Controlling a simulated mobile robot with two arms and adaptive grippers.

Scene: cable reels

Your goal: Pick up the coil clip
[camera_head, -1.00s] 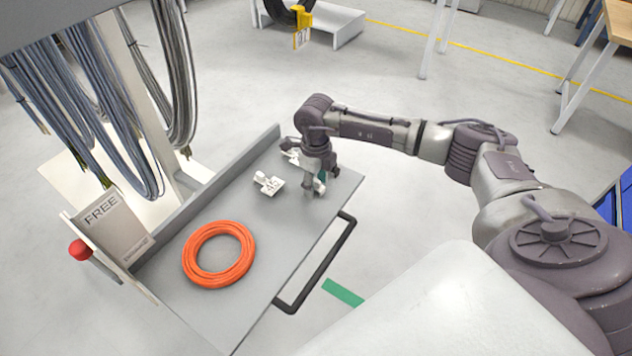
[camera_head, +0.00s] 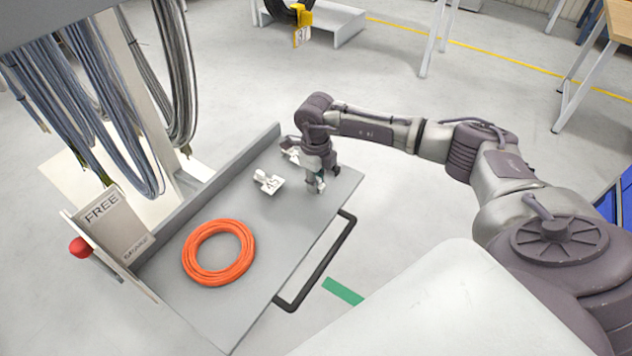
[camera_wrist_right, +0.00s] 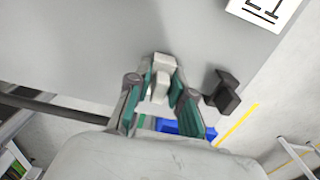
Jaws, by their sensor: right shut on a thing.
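A small white coil clip (camera_wrist_right: 162,85) sits between the fingers of my right gripper (camera_wrist_right: 162,100) in the right wrist view. The gripper is shut on it. In the head view my right gripper (camera_head: 318,186) points down over the right end of the grey shelf; the held clip is mostly hidden there. Another white clip (camera_head: 269,182) lies on the shelf to the left of the gripper. A further white piece (camera_head: 290,154) shows behind the wrist, partly covered. My left gripper is not in view.
An orange cable coil (camera_head: 218,252) lies on the grey shelf (camera_head: 185,300). A raised back edge and a FREE sign (camera_head: 105,220) border the shelf. A black handle (camera_head: 325,265) runs along its front. Cables hang at the left. A marked white tag (camera_wrist_right: 265,10) shows in the wrist view.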

